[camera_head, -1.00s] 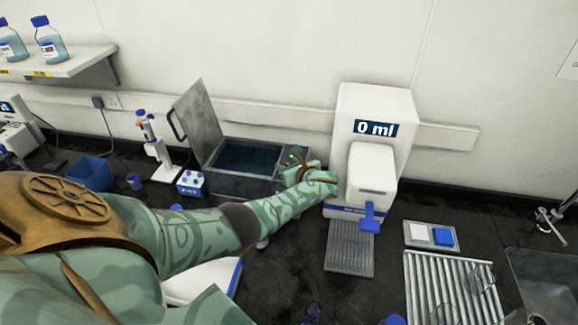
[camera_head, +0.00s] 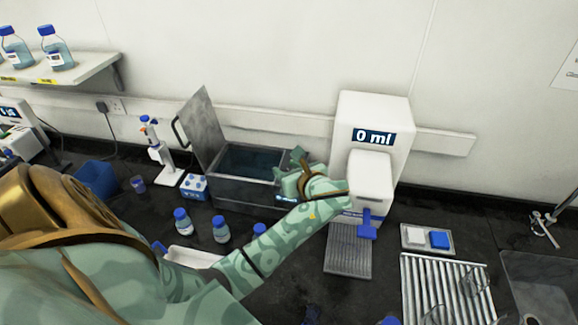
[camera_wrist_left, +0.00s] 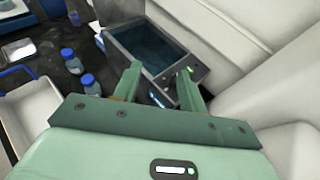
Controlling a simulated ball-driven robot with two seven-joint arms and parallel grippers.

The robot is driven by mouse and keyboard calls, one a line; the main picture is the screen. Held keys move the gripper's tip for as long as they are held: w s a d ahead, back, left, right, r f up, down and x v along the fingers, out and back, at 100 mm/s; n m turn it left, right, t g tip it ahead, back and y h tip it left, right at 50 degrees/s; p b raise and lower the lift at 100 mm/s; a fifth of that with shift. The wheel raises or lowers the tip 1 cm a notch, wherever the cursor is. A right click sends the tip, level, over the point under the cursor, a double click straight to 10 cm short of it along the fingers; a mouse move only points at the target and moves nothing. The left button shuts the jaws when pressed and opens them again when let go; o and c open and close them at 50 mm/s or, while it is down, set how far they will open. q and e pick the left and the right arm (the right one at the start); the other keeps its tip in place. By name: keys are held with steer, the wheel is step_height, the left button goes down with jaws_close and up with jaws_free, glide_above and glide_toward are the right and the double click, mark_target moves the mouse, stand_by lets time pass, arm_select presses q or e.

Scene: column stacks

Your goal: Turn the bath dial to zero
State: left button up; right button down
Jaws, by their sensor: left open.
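The water bath (camera_head: 232,190) is a grey metal box with dark water in it. Its lid (camera_head: 205,128) stands open at the left. A small lit display (camera_head: 286,198) shows at the right end of its front, too small to read. My left gripper (camera_head: 297,160) is at the bath's right end, beside the dispenser. In the left wrist view the bath (camera_wrist_left: 125,45) lies ahead, and my left gripper (camera_wrist_left: 158,84) is open, its fingers spread before the bath's near right end. I cannot make out the dial; the fingers may cover it. My right gripper is not in view.
A white dispenser (camera_head: 398,118) reading 0 ml stands close on the right, with a blue lever (camera_head: 366,226). Blue-capped bottles (camera_head: 221,232) and a blue tube rack (camera_head: 194,186) stand left of my arm. A slatted rack (camera_head: 425,285) lies at front right.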

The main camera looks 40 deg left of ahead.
arm_select(q)
steer(key=shift+s+d+r, duration=0.4)
steer(key=shift+s+d, duration=0.2)
steer(key=shift+s, duration=0.1)
